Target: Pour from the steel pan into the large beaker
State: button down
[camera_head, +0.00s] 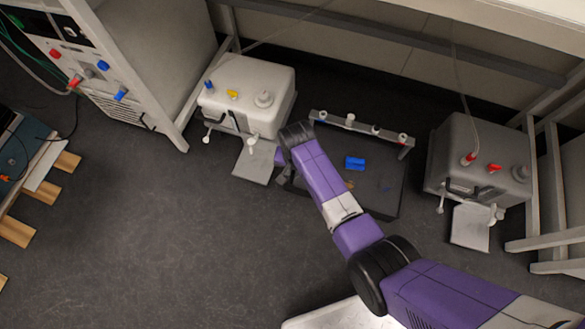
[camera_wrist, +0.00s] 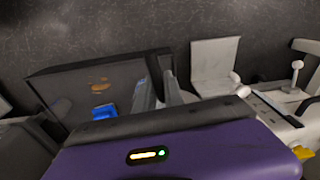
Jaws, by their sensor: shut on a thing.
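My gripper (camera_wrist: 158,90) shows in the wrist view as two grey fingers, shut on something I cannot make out. In the head view it is low over the floor at the left edge of a dark shallow tray (camera_head: 385,199), partly hidden by my arm. The dark tray also shows in the wrist view (camera_wrist: 62,88), with its edge close to the fingers. I cannot tell whether they touch it. A blue block (camera_head: 355,163) and a small brownish spot show on the tray. I cannot identify a steel pan or a large beaker in either view.
A white boxy unit (camera_head: 262,95) with a front plate stands left of the tray. A grey boxy unit (camera_head: 475,145) stands to its right. A rail with white knobs (camera_head: 364,127) runs behind the tray. A tall cabinet (camera_head: 165,55) stands at left.

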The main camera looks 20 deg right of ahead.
jog(key=shift+s+d+f+t+y+p, duration=0.1)
jog(key=shift+s+d+t+y+p, duration=0.2)
jog(key=shift+y+p, duration=0.2)
jog(key=shift+s+d+f+t+y, duration=0.1)
jog(key=shift+d+t+y, duration=0.2)
jog(key=shift+y, duration=0.1)
jog(key=shift+s+d+f+t+y, duration=0.15)
jog(key=shift+s+d+t+y, duration=0.15)
jog(key=shift+t+y, duration=0.15)
jog(key=shift+d+f+y, duration=0.1)
jog(key=shift+d+y, duration=0.05)
jog(key=shift+y, duration=0.2)
jog(key=shift+s+d+f+t+y+b, duration=0.15)
jog(key=shift+s+d+t+y+b, duration=0.25)
jog(key=shift+t+y+b, duration=0.2)
jog(key=shift+s+d+f+t+y+b, duration=0.3)
jog(key=shift+d+t+y+b, duration=0.25)
jog(key=shift+b, duration=0.75)
jog(key=shift+s+d+f+t+y+b, duration=0.35)
jog(key=shift+y+b, duration=0.4)
jog(key=shift+b, duration=0.55)
